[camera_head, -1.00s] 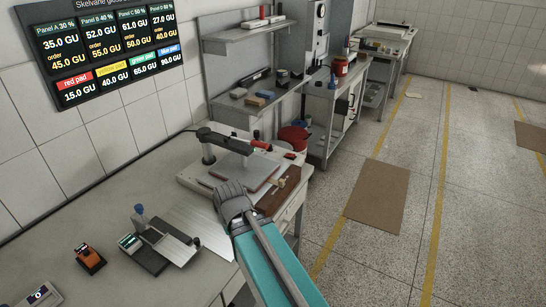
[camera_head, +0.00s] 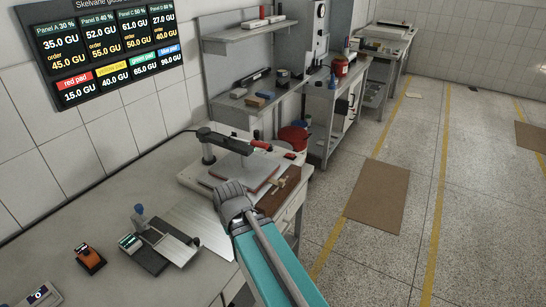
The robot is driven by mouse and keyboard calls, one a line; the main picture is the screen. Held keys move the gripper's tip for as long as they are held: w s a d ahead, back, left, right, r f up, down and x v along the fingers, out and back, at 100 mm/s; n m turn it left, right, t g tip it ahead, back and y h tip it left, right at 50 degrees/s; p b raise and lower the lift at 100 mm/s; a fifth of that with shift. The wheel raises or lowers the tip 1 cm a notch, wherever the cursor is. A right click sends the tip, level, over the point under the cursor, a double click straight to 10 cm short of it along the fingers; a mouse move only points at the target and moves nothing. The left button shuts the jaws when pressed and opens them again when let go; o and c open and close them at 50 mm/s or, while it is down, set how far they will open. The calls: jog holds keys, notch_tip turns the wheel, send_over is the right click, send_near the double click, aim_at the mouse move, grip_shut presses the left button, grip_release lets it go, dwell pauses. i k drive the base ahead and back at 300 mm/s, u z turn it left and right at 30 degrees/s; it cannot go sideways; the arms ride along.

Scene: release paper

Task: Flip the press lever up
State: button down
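The press (camera_head: 208,146) stands on the workbench, a dark column with an arm over a flat base plate (camera_head: 196,182). Its lever (camera_head: 262,145) has a red grip and reaches out to the right, roughly level. A reddish-edged pad or sheet (camera_head: 252,177) lies on the base under the press. My gripper (camera_head: 231,190) is in front of the press, below and left of the lever grip, apart from it. The fingers are seen from behind and are small, so I cannot tell whether they are open or shut.
The workbench (camera_head: 110,205) also holds a scale-like device (camera_head: 150,250), a metal sheet (camera_head: 203,222) and an orange device (camera_head: 90,259). A brown block (camera_head: 282,190) lies right of the press. Shelves (camera_head: 245,38) stand behind. The floor at right is open.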

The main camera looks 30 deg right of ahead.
aim_at(254, 142)
jog(key=z, duration=0.2)
jog(key=k, duration=0.5)
jog(key=z, duration=0.55)
jog(key=k, duration=0.85)
jog(key=u, duration=0.1)
jog(key=i, duration=0.95)
jog(key=u, duration=0.2)
